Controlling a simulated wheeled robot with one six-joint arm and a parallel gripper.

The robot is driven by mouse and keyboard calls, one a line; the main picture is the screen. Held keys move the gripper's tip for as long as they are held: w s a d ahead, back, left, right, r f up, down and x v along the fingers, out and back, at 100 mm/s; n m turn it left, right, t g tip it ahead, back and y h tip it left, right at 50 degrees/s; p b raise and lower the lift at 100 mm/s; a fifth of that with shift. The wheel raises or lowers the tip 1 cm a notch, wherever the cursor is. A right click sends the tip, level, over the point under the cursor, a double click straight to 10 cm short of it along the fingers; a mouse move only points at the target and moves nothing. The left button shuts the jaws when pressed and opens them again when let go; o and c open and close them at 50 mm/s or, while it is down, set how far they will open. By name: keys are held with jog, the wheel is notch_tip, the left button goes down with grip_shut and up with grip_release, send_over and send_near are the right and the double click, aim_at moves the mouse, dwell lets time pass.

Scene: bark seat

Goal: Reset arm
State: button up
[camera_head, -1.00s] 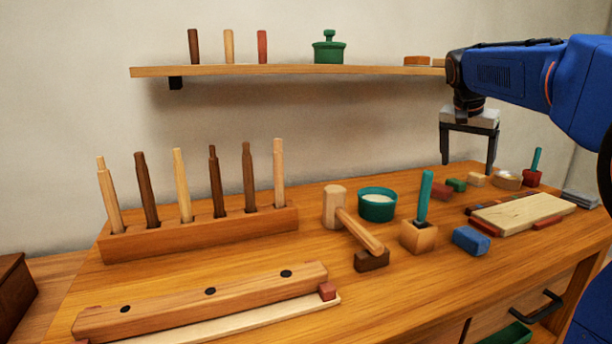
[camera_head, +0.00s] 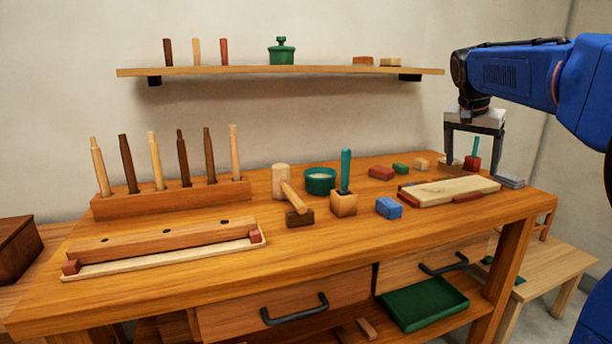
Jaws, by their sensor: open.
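My gripper (camera_head: 472,161) hangs from my blue arm at the right, above the right end of the workbench (camera_head: 330,250). Its two dark fingers point down and stand wide apart, with nothing held between them. A red block with a teal peg (camera_head: 472,163) shows behind or between the fingers; how far it is from them I cannot tell.
A wall shelf (camera_head: 280,70) carries pegs and a green lidded pot (camera_head: 281,52). The bench holds a peg rack (camera_head: 170,200), a mallet (camera_head: 284,184), a green bowl (camera_head: 320,181) and a pale board (camera_head: 450,190). A green tray (camera_head: 422,304) lies below; a low table (camera_head: 550,270) stands right.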

jog(key=s+a+f+n+t+y, duration=0.1)
jog(key=s+a+f+n, duration=0.3)
jog(key=s, duration=0.6)
jog(key=s+a+f+n+y, duration=0.1)
jog(key=s+a+f, duration=0.4)
jog(key=s, duration=0.5)
jog(key=s+a+f+n, duration=0.2)
jog(key=s+f, duration=0.6)
jog(key=s+a+f+n+y, duration=0.1)
jog(key=s+a+f+n, duration=0.1)
jog(key=s+f, duration=0.5)
jog(key=shift+s+a+f+n+t, duration=0.3)
jog(key=shift+s+a+f+t, duration=0.1)
jog(key=shift+s+a, duration=0.4)
